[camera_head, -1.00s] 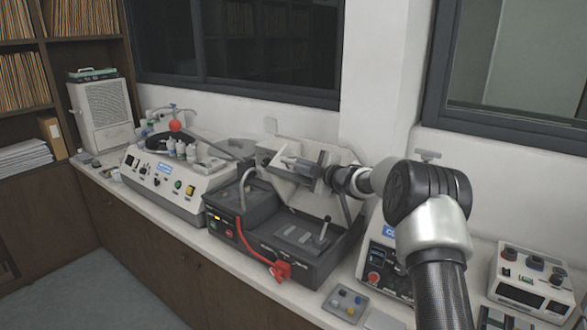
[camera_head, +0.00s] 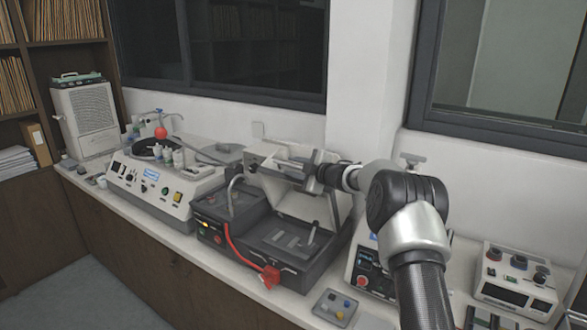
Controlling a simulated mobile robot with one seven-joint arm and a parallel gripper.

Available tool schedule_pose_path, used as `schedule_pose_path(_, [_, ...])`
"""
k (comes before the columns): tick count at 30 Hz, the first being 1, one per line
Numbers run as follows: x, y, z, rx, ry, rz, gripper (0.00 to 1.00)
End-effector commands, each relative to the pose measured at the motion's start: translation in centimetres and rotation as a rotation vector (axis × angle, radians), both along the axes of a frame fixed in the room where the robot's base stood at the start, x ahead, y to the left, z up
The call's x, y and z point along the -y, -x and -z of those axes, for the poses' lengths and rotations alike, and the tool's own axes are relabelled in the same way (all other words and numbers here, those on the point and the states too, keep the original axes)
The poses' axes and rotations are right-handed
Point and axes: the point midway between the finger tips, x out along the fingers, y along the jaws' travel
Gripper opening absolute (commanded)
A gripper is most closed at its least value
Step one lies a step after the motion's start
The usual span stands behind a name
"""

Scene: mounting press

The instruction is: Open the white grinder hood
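The white grinder hood (camera_head: 296,200) stands tilted up over the back of the dark grey machine (camera_head: 262,268) at the centre of the bench. The machine's flat top and interior in front of the hood are exposed. My gripper (camera_head: 300,172) reaches in from the right and is at the hood's upper part, overlapping it in the picture. Its fingers are small and partly lost against the hood, so I cannot tell whether they are open, shut, or touching the hood.
A white polishing machine (camera_head: 150,193) with several bottles stands to the left. A control box (camera_head: 370,268) sits partly behind my arm, and another (camera_head: 516,280) is at the right. A small button box (camera_head: 338,307) lies near the front edge. The wall and windows are close behind.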

Motion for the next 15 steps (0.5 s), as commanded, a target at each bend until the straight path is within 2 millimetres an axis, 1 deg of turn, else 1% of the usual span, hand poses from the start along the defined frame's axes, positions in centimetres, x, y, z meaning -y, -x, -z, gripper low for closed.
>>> schedule_pose_path(1, [0.0,0.0,0.3,-0.004,0.001,0.000,0.29])
schedule_pose_path(9, [0.2,0.3,0.3,-0.005,0.002,0.001,0.29])
schedule_pose_path(11, [0.5,0.7,0.1,-0.004,0.002,0.001,0.29])
schedule_pose_path(15, [1.8,2.5,-0.3,-0.002,0.002,0.003,0.29])
